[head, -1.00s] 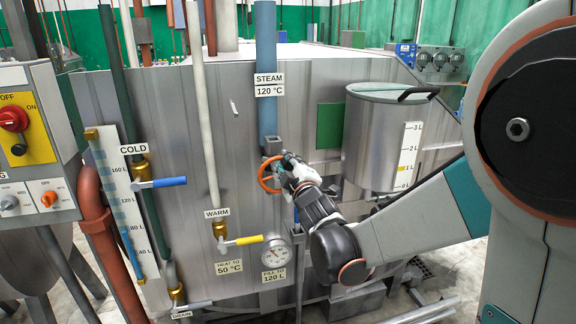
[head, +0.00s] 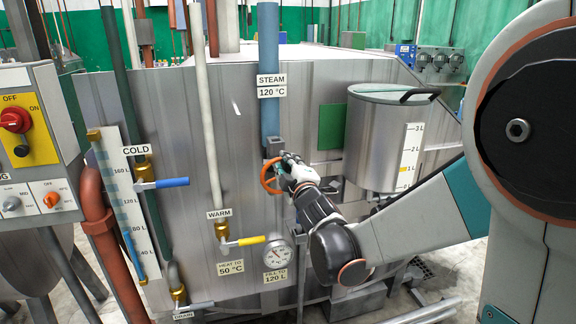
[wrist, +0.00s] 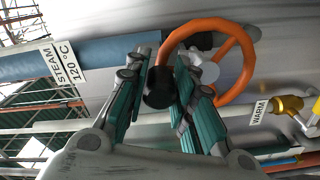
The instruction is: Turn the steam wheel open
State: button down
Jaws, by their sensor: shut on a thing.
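The steam wheel is an orange ring with spokes and a black knob on its rim. In the head view the wheel (head: 268,182) sits below the blue steam pipe (head: 268,110), labelled STEAM 120 °C. In the wrist view the wheel (wrist: 247,62) fills the upper middle, and its black knob (wrist: 160,87) lies between my fingers. My gripper (wrist: 158,80) is shut on the knob, a finger on each side. In the head view my gripper (head: 284,170) covers the wheel's right part.
The yellow-handled WARM valve (head: 243,241) and a round gauge (head: 277,252) sit below the wheel. The blue-handled COLD valve (head: 162,183) is to the left. A lidded steel vessel (head: 375,145) stands close to the right of my gripper.

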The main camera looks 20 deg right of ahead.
jog(key=c, duration=1.3)
grip_release()
jog(key=shift+s, duration=0.1)
jog(key=s, duration=1.2)
